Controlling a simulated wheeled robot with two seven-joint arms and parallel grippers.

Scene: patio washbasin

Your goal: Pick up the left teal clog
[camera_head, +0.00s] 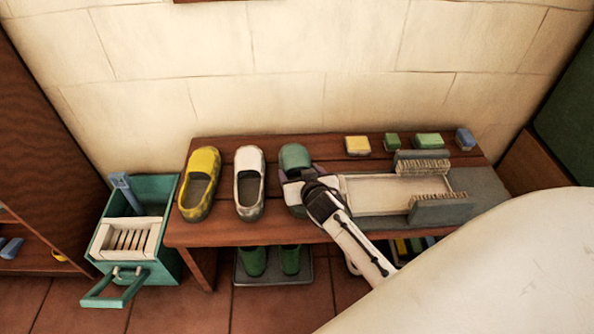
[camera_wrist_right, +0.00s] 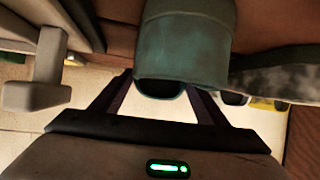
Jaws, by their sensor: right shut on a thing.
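A teal clog (camera_head: 294,157) is on the wooden bench, right of a white clog (camera_head: 249,168) and a yellow clog (camera_head: 202,172). It is the only teal clog I can make out on the bench top. My right gripper (camera_head: 299,182) is over its near part and hides some of it. In the right wrist view the teal clog (camera_wrist_right: 185,50) fills the space between the two dark fingers, and the gripper is shut on it. I cannot tell whether the clog is clear of the bench. My left gripper is not in view.
A white tray (camera_head: 385,196) with brushes lies right of the gripper on the bench (camera_head: 228,235). Yellow, green and blue blocks line the back edge. A teal bucket (camera_head: 165,265) stands left of the bench. Green footwear (camera_head: 252,262) is on a mat below. A wall closes the back.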

